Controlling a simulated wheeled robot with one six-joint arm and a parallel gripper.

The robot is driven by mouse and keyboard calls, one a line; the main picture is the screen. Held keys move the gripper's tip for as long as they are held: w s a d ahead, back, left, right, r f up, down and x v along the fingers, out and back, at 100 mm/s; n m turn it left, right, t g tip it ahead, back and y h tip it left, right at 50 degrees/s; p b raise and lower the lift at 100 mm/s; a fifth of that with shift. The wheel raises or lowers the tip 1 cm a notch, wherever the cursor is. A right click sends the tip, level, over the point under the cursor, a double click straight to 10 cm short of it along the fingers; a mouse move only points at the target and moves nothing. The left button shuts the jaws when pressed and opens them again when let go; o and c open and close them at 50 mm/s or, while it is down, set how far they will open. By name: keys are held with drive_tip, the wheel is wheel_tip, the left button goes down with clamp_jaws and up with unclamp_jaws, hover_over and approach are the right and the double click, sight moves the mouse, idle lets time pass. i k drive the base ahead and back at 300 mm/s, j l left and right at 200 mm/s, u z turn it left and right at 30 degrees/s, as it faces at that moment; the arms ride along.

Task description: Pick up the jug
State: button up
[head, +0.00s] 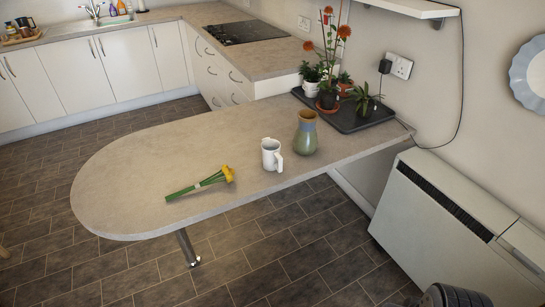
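A white jug (271,155) with a handle on its right side stands upright on the peninsula counter (140,180), near its front edge. It is fully visible and nothing covers it. A green and brown vase (306,134) stands just to its right and slightly behind.
Yellow flowers with green stems (202,184) lie left of the jug. A black tray (345,113) with potted plants stands behind the vase. A white heater (450,220) stands at the right below the counter. The counter's rounded left end is clear.

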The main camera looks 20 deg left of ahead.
sight(271, 159)
drive_tip(key=i+j+u, duration=0.15)
drive_tip(key=i+j, duration=0.4)
drive_tip(key=j, duration=0.15)
drive_tip(key=i+j+u, duration=0.15)
drive_tip(key=i+j, duration=0.4)
drive_tip(key=j, duration=0.1)
